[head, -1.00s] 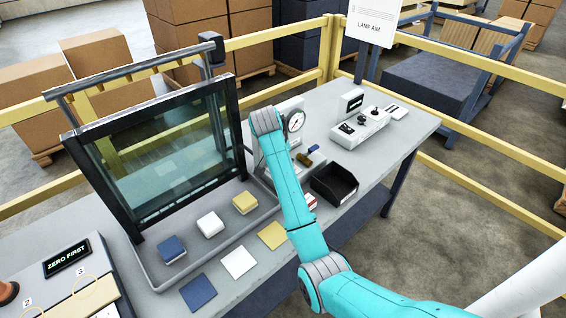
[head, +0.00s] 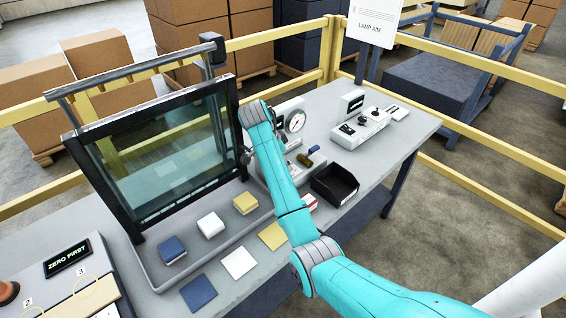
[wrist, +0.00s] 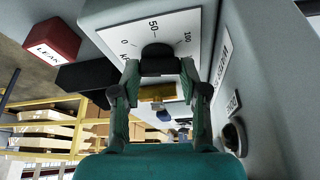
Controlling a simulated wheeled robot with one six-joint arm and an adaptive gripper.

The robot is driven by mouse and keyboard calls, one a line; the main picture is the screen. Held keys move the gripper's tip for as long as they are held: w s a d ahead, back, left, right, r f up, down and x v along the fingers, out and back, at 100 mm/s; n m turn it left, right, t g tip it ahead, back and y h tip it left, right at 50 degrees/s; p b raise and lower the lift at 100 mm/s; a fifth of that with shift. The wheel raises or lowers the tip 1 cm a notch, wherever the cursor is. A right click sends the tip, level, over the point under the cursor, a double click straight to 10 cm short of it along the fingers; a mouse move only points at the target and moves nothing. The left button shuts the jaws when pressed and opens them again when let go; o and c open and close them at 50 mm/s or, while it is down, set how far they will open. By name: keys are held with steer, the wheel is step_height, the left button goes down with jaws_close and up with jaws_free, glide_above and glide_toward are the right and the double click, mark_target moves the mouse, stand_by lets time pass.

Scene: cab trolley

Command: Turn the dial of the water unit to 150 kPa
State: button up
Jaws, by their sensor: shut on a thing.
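The water unit (head: 286,108) stands on the bench behind my arm, its round gauge (head: 295,121) showing beside my wrist. In the wrist view a dark dial knob (wrist: 157,50) sits on a white scale plate (wrist: 190,28) marked 0, 50 and 100; no 150 mark shows. My gripper (wrist: 156,68) is shut on the knob, a fingertip at each side. I cannot make out the knob's pointer or the gauge reading. In the head view my arm hides the knob and gripper.
A red block marked LEAK (wrist: 52,40) and a round button (wrist: 235,137) show near the unit. A black bin (head: 335,184) and a grey control box (head: 360,130) stand to its right. A framed glass panel (head: 160,160) rises close on the left.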

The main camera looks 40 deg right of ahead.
stand_by(0.3)
steer(key=o, duration=1.1)
steer(key=shift+o, duration=0.2)
